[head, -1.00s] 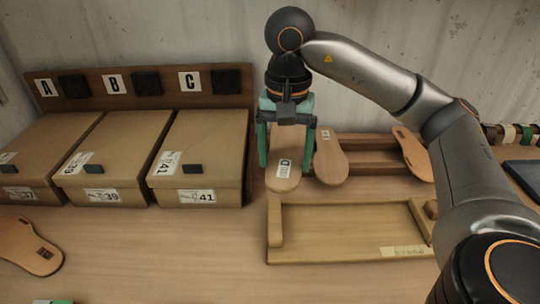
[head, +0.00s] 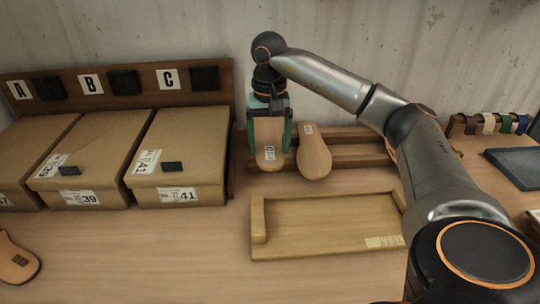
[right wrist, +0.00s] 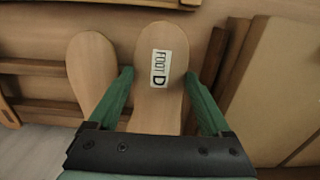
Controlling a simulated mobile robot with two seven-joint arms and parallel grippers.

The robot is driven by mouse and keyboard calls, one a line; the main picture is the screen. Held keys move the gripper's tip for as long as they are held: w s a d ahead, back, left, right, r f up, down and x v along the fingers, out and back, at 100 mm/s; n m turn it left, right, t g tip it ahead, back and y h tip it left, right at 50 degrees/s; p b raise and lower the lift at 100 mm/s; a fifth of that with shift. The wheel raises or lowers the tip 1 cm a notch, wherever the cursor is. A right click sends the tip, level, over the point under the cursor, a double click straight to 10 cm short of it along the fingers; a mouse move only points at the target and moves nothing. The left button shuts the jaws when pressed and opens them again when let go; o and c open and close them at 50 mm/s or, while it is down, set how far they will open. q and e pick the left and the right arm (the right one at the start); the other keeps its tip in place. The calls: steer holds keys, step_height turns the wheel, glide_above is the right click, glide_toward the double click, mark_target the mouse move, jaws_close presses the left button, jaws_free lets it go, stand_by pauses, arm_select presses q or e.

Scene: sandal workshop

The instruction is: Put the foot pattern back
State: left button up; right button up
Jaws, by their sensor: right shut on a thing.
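The foot pattern (head: 268,138) is a tan wooden sole shape with a white label; in the right wrist view its label reads "FOOT D" (right wrist: 160,68). My right gripper (head: 269,146) is shut on it, one green finger at each side edge. The pattern is at the left end of the wooden rack (head: 352,157), beside a second, unlabelled-looking sole shape in the wrist view (right wrist: 92,72). That neighbour bears a small label at its top in the head view (head: 314,158). I cannot tell whether the held pattern touches the rails. My left gripper is not in view.
Boxes marked 39 (head: 72,172) and 41 (head: 180,150) stand left of the rack, close to the gripper. A shallow wooden tray (head: 325,250) lies in front. A loose sole (head: 14,262) lies at the left edge. Bare table lies between them.

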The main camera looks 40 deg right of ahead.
mark_target(270, 147)
steer(key=shift+w+d+f, duration=0.3)
steer(key=shift+f, duration=0.3)
steer(key=f, duration=0.3)
steer(key=shift+w+d+f, duration=0.1)
steer(key=shift+w+d, duration=0.05)
steer(key=shift+d, duration=0.15)
steer(key=shift+f, duration=0.25)
steer(key=shift+f, duration=0.4)
steer(key=o, duration=1.2)
